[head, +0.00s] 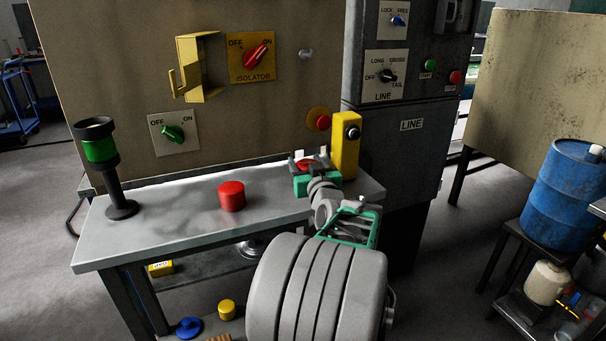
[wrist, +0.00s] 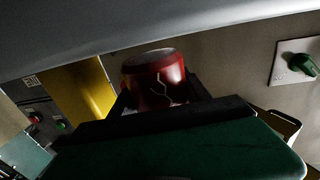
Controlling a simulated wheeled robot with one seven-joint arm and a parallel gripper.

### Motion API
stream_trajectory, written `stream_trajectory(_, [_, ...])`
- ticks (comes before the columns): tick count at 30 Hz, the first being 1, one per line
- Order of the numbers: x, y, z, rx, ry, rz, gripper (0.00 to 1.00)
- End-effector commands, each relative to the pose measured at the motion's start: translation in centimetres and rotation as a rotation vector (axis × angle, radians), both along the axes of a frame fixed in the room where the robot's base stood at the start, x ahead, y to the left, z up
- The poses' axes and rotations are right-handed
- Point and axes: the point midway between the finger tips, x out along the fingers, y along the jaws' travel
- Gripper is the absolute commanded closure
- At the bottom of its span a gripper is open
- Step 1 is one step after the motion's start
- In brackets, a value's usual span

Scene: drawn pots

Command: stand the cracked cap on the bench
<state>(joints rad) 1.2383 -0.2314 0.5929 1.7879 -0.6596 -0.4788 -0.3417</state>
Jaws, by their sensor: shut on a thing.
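The cracked cap is red with pale crack lines on its side. In the wrist view the cracked cap (wrist: 156,88) sits between the dark fingers of my gripper (wrist: 158,100), which is shut on it. In the head view my gripper (head: 305,166) is at the right end of the bench (head: 175,231), beside the yellow post, and only a bit of the cap's red shows. I cannot tell whether the cap touches the bench top.
Another red cap (head: 231,196) stands mid-bench, with no crack visible. A green-banded lamp post (head: 110,165) stands at the left end. A yellow post (head: 345,147) rises close to my gripper's right. A switch panel (head: 130,85) backs the bench. Bare bench lies between these things.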

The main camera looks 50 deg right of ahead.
Motion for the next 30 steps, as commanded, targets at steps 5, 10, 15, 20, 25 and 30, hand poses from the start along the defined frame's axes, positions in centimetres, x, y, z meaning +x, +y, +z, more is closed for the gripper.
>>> stream_trajectory(5, [-0.17, -0.09, -1.86, -0.001, 0.001, -0.004, 0.84])
stream_trajectory(10, [-0.2, -0.1, -1.88, 0.0, 0.001, -0.004, 0.84])
stream_trajectory(15, [-0.19, -0.09, -2.09, 0.0, 0.001, -0.004, 0.41])
stream_trajectory(20, [-0.2, -0.08, -2.08, 0.001, 0.001, -0.004, 0.28])
stream_trajectory(25, [-0.2, -0.08, -2.08, 0.001, 0.001, -0.004, 0.23])
stream_trajectory(30, [-0.2, -0.08, -1.83, 0.001, 0.001, -0.004, 0.23])
